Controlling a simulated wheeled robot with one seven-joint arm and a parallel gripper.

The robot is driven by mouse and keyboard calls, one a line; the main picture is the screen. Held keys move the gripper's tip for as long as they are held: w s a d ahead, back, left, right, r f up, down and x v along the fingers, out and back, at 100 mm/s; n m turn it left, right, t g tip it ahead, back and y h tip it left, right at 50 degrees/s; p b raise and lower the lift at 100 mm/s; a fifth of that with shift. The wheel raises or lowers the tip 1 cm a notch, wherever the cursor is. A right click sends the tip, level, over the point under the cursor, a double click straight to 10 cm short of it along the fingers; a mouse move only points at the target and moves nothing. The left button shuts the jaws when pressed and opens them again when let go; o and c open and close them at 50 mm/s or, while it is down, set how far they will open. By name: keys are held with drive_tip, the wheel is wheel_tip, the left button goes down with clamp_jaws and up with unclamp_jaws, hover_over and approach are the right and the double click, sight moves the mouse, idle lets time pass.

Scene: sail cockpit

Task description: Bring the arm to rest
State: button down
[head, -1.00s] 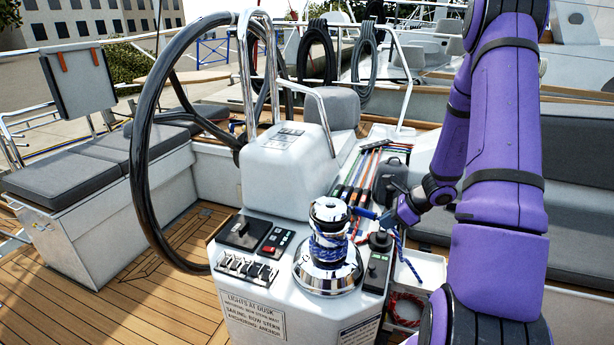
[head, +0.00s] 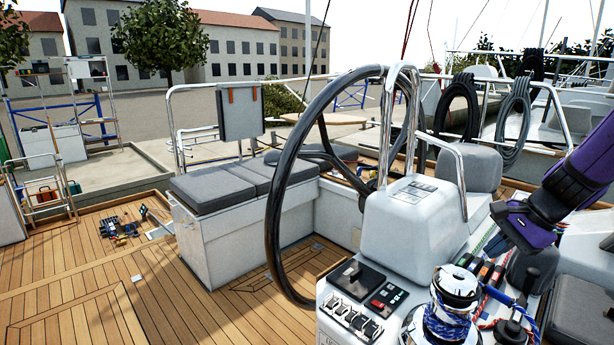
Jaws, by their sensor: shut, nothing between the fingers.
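My purple arm (head: 585,165) reaches in from the right edge in the head view. Its dark end, my gripper (head: 508,230), is above the right side of the white console, apart from the winch. The gripper is shut and empty; its fingertips are small and hard to make out. The chrome winch (head: 456,285) with blue-and-white rope wound on it stands below and to the left of the gripper. The rest of the arm is cut off by the frame.
The black steering wheel (head: 283,190) and chrome rail (head: 462,180) rise around the white pedestal (head: 405,222), left of my gripper. A grey-cushioned bench (head: 215,193) stands farther left. The teak deck (head: 80,280) at the left is mostly open; some tools (head: 120,228) lie there.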

drive_tip(key=s+a+r+n+t+h, duration=0.1)
drive_tip(key=s+a+r+n+h, duration=0.1)
drive_tip(key=s+a+r+n, duration=0.2)
drive_tip(key=s+a+r+n+t+h, duration=0.1)
drive_tip(key=s+a+r+n, duration=0.4)
drive_tip(key=s+r+n, duration=0.5)
drive_tip(key=s+h, duration=0.1)
drive_tip(key=s, duration=0.3)
drive_tip(key=shift+a+h, duration=0.25)
drive_tip(key=shift+h, duration=0.15)
